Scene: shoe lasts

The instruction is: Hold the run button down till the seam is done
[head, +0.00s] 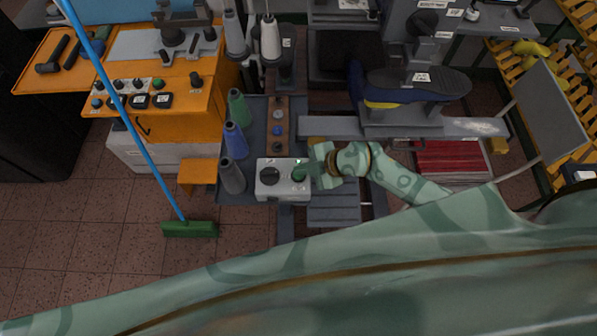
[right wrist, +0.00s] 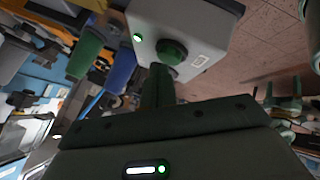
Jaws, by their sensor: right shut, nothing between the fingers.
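A light grey control box (head: 283,189) stands on the grey table, with a black knob and a green run button (head: 299,172) on top. My right gripper (head: 309,173) is shut and empty, with its fingertips at the button from the right. In the right wrist view the fingertips (right wrist: 160,70) meet the edge of the green mushroom button (right wrist: 171,50). A small lamp (right wrist: 138,37) glows white-green on the box beside it. I cannot tell whether the button is pressed in. A dark shoe (head: 420,84) with a yellow patch sits at the machine. My left gripper is not in view.
A green broom (head: 189,229) with a blue handle leans at the left. An orange workbench (head: 180,105) is behind it. Open tiled floor lies at the lower left.

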